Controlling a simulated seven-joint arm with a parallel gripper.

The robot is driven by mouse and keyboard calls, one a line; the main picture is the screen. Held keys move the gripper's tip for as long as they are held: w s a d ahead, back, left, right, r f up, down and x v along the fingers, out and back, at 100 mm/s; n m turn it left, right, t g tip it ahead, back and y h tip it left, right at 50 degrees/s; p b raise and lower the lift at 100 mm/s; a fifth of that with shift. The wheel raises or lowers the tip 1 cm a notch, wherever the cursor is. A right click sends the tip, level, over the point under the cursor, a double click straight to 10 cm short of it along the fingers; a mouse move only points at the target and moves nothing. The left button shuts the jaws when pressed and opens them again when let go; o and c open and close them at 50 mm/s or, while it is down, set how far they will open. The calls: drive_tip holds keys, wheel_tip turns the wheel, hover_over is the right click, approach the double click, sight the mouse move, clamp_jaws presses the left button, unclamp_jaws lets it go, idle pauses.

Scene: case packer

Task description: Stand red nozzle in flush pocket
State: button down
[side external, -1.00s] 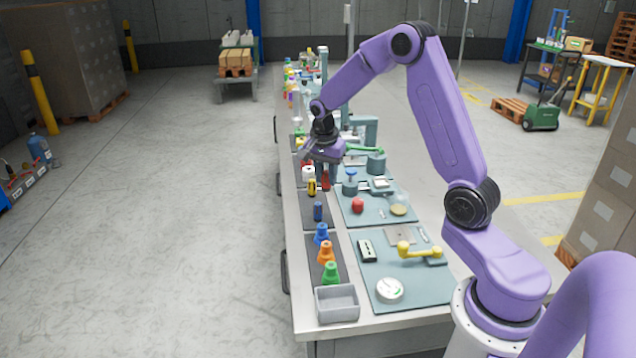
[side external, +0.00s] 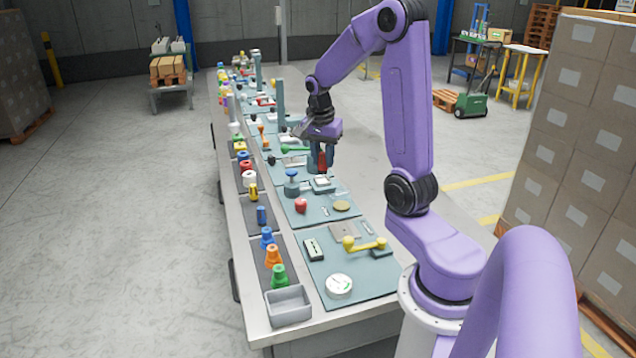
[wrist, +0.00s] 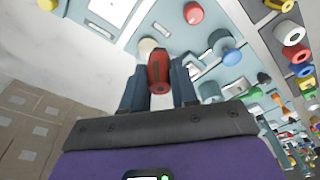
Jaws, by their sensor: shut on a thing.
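The red nozzle (side external: 322,161) is held upright or nearly so between the fingers of my gripper (side external: 323,168), above the teal station mats. In the wrist view the red nozzle (wrist: 158,72) sits between both fingers of my gripper (wrist: 157,82). A grey cup-shaped holder (side external: 312,163) stands just left of the gripper in the side view, partly hidden by it. It seems to show right of the fingers in the wrist view (wrist: 208,90). I cannot tell whether this is the flush pocket; no pocket opening is clearly seen.
Blue (side external: 267,237), orange (side external: 272,256) and green (side external: 279,276) nozzles stand on the dark strip, with a grey bin (side external: 288,305) in front.

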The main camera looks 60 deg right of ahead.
drive_tip(key=s+d, duration=0.3)
drive_tip(key=d, duration=0.1)
approach(323, 181)
drive_tip(key=shift+s+d+f+m, duration=0.15)
drive_tip(key=shift+d+f+m, duration=0.15)
drive_tip(key=shift+f+m, duration=0.15)
drive_tip(key=shift+d+f, duration=0.2)
drive_tip(key=shift+f, duration=1.65)
drive_tip(key=shift+f, duration=0.1)
drive_tip(key=c, duration=0.9)
unclamp_jaws()
drive_tip(key=shift+o, duration=0.2)
